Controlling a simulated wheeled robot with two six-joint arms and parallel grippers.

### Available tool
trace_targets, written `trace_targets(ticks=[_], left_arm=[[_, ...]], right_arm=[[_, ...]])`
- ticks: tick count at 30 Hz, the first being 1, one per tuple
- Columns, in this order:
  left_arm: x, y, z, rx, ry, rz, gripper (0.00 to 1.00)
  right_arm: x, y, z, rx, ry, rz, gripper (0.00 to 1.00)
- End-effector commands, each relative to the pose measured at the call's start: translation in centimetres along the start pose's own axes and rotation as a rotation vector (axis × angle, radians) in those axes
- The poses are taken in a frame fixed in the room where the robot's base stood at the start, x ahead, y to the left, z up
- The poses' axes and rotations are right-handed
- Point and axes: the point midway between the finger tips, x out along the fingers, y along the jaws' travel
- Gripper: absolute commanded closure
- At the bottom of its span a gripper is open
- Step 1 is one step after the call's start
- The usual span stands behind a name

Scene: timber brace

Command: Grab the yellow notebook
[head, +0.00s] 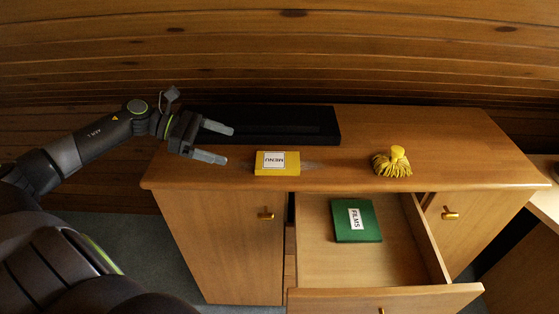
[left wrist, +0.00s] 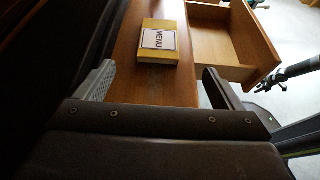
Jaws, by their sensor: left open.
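The yellow notebook (head: 277,163), with a white label reading MENU, lies flat on the wooden cabinet top near its front edge. It also shows in the left wrist view (left wrist: 160,52), ahead of and between the fingers. My left gripper (head: 217,144) is open and empty, to the left of the notebook and apart from it. Its two fingers point toward the notebook. In the left wrist view the gripper (left wrist: 158,88) has its fingers wide apart at either side.
A black tray or box (head: 288,125) lies behind the notebook. A yellow brush-like object (head: 393,162) stands to the right. An open drawer (head: 408,268) below holds a green FILMS notebook (head: 355,220). The cabinet top (head: 335,172) is clear between notebook and brush.

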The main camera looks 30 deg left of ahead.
Motion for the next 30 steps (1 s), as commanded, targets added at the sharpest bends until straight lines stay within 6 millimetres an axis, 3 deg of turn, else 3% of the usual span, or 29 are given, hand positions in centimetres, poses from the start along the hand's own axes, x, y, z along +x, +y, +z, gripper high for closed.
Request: trace_targets(ticks=[6,15,25,30], left_arm=[[3.5,0.0,0.2,0.0,-0.007,-0.001,0.11],[7.5,0.0,0.3,0.0,-0.005,0.0,0.11],[9.3,0.0,0.3,-0.001,-0.003,0.0,0.11],[11.2,0.0,0.6,-0.003,-0.006,0.0,0.11]], right_arm=[[-0.5,0.5,2.4,0.002,-0.034,0.006,0.64],[-1.1,0.6,0.7,-0.001,-0.012,0.006,0.64],[-1.6,0.6,0.5,-0.001,-0.009,0.005,0.64],[-2.7,0.6,0.4,0.0,-0.01,0.004,0.64]])
